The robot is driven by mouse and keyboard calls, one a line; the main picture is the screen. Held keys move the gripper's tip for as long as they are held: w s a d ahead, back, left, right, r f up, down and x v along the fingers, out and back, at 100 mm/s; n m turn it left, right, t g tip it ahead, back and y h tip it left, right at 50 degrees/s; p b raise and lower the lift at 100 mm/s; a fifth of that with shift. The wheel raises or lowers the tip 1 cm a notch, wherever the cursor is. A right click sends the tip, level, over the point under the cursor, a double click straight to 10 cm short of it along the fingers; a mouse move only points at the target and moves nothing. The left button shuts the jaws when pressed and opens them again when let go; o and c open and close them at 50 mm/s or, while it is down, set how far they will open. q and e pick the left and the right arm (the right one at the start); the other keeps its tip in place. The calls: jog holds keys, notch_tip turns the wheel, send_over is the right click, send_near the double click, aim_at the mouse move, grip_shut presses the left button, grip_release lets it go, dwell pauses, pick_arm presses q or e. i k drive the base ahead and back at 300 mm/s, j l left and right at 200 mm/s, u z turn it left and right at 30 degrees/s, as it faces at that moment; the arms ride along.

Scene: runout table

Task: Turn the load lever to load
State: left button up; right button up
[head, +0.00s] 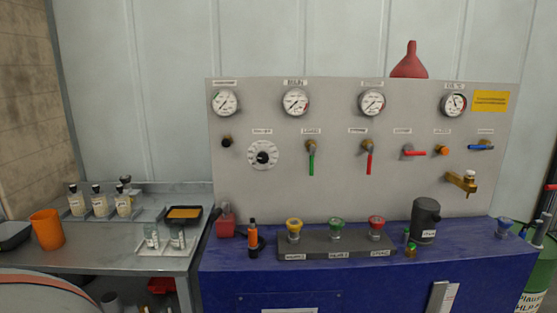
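A grey upright panel (260,195) carries several levers under small labels that are too small to read, so I cannot tell which is the load lever. A green lever (311,162) and a red lever (369,162) hang straight down from brass valves. A second red lever (414,153) lies level, and a blue lever (481,147) at the far right also lies about level. Neither of my grippers shows in the head view.
Several round gauges (296,102) and a dial (263,155) are on the panel. The blue bench (225,255) below holds yellow, green and red knobs on a dark block (308,245), a black canister (424,220) and small bottles. A metal side table (95,258) stands left.

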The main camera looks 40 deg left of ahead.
aim_at(312, 147)
jog(key=u, duration=0.95)
